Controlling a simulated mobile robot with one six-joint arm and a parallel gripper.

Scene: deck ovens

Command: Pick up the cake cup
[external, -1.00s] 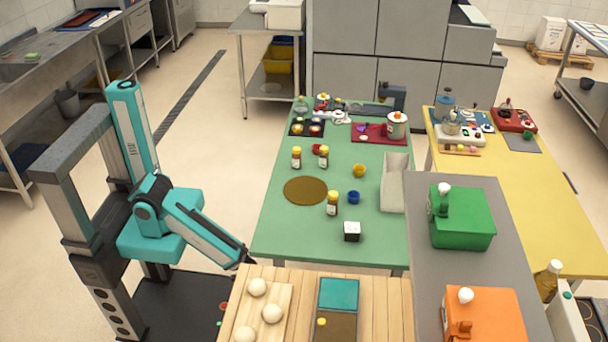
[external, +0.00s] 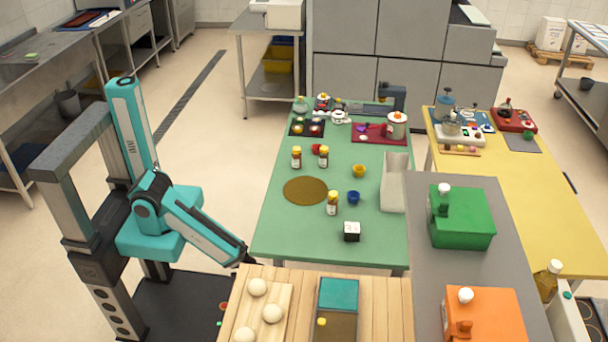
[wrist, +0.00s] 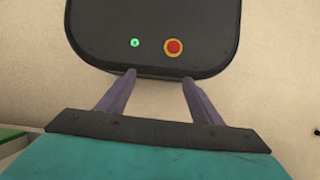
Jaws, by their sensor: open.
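Several small cup-like items stand on the green table: a yellow one (external: 359,170), a blue one (external: 353,197) and a red one (external: 317,148). They are too small to tell which is the cake cup. My gripper (wrist: 158,78) is open and empty in the wrist view, its two fingers apart over my own dark base and the pale floor. In the external view its end is low at the left of the wooden table and mostly hidden. It is well away from the cups, and none of them shows in the wrist view.
The green table (external: 270,222) also holds bottles (external: 333,203), a round brown mat (external: 305,190), a black-and-white cube (external: 352,231) and a white bin (external: 394,182). The wooden table (external: 380,300), with dough balls (external: 272,313), stands close to my arm. Floor between me and the green table is clear.

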